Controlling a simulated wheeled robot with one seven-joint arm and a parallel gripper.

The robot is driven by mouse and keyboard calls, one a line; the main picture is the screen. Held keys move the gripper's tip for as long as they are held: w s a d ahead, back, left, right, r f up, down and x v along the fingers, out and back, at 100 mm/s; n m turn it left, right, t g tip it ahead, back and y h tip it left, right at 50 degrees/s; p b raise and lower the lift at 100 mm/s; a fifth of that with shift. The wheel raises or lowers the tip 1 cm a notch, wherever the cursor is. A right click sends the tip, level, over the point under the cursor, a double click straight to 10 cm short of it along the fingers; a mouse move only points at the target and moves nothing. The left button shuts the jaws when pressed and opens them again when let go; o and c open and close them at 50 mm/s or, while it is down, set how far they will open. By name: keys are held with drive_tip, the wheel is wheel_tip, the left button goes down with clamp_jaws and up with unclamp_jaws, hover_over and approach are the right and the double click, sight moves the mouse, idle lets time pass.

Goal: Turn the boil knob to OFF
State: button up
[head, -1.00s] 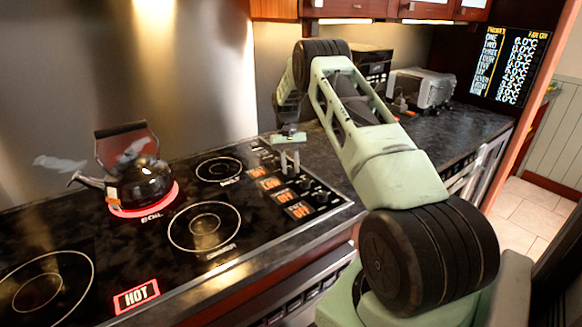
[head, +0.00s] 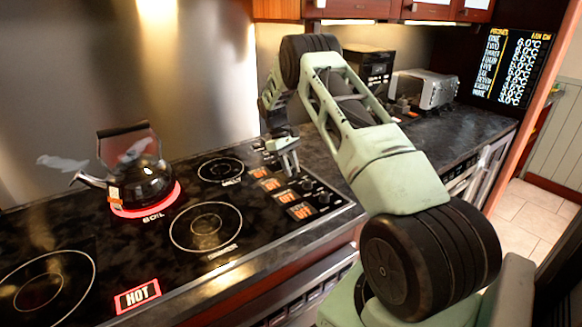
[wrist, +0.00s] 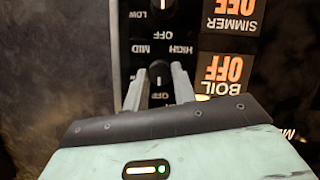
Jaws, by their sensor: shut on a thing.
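The boil knob (wrist: 158,74) is a small dark knob with a light pointer mark, beside the panel label BOIL. My gripper (wrist: 160,78) is shut on it, with a grey finger on each side. In the head view my gripper (head: 290,165) reaches down, tilted, to the far end of the knob row; the knob there is hidden by the fingers. The boil display (wrist: 222,75) reads OFF in orange, upside down in the wrist view. The boil burner (head: 146,206) glows red under a dark kettle (head: 140,180).
Other knobs (head: 323,197) and orange OFF displays (head: 300,211) line the right of the cooktop. A toaster (head: 425,90) stands at the back right. Counter between is mostly clear.

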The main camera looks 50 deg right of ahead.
idle(0.4)
drive_tip(key=o, duration=1)
drive_tip(key=shift+r, duration=0.1)
drive_tip(key=b+v, duration=0.1)
drive_tip(key=v, duration=1.6)
drive_tip(key=shift+r, duration=0.15)
drive_tip(key=shift+b, duration=0.3)
